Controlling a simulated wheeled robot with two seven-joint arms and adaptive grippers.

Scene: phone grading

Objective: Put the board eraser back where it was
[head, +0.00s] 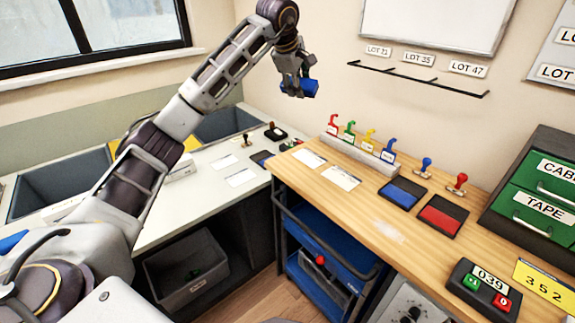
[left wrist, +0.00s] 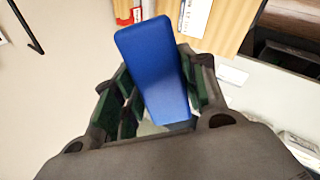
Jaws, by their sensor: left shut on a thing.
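The board eraser (head: 309,87) is a blue block. My left gripper (head: 293,88) is shut on it and holds it in the air in front of the wall, left of the ledge and above the back left of the wooden bench. In the left wrist view the blue eraser (left wrist: 155,65) stands out between the fingers of my left gripper (left wrist: 155,105). A thin dark ledge (head: 415,78) runs along the wall below the whiteboard (head: 437,20), and nothing lies on it. My right gripper is not in view.
Labels LOT 21, LOT 35 and LOT 47 (head: 468,69) are on the wall above the ledge. The wooden bench (head: 385,235) below carries a stamp rack (head: 360,155), blue and red ink pads (head: 443,216), loose stamps and a counter box (head: 484,288). Green drawers (head: 540,185) stand at right.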

